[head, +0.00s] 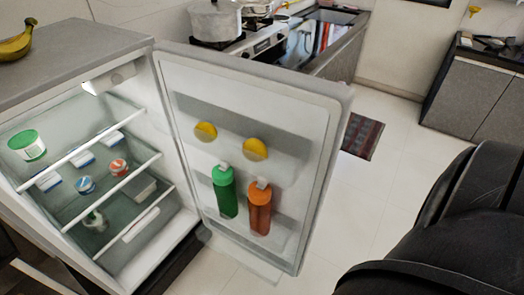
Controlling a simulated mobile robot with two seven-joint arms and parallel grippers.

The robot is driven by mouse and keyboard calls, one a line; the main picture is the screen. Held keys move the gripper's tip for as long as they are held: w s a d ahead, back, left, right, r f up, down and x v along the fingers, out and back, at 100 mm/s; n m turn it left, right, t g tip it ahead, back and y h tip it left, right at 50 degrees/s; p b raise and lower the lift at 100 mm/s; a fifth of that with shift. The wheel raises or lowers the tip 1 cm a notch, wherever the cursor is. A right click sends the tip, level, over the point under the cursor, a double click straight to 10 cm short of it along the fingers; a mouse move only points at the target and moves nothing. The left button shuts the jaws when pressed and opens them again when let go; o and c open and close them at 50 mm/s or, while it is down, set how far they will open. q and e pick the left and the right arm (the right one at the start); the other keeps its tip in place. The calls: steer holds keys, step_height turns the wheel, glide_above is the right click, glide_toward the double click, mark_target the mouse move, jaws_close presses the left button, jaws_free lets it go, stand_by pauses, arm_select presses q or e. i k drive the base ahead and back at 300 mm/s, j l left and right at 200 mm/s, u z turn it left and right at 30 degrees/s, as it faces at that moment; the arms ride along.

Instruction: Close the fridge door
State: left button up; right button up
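The fridge (75,47) stands at the left with its grey top and lit shelves showing. Its door (262,88) is swung wide open, hinged at the cabinet's right side, with the inner face towards me. The door's free edge (328,190) is on the right. The door shelves hold a green bottle (225,195), an orange bottle (260,210) and two yellow round items (255,150). A black part of my own arm fills the lower right. Neither gripper shows, and nothing is seen touching the door.
Tubs and small packs (28,146) sit on the fridge shelves. Bananas (17,45) lie on the fridge top. Behind the door are a stove with a pot (214,20) and a counter (338,45). A dark red mat (362,137) lies on the floor; the white floor right of the door is clear.

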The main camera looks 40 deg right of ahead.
mark_target(302, 120)
steer(key=k+l+u, duration=0.15)
steer(key=l, duration=0.3)
steer(key=k+l+u, duration=0.15)
steer(key=l, duration=0.35)
steer(key=k+l+u, duration=0.35)
steer(key=k+l, duration=0.2)
steer(key=l, duration=0.25)
steer(key=i+l+u, duration=0.1)
steer(key=l, duration=0.35)
steer(key=i+l+u, duration=0.1)
steer(key=l, duration=0.35)
steer(key=i+l+u, duration=0.15)
steer(key=l, duration=0.3)
steer(key=i+l+u, duration=0.1)
steer(key=l, duration=0.4)
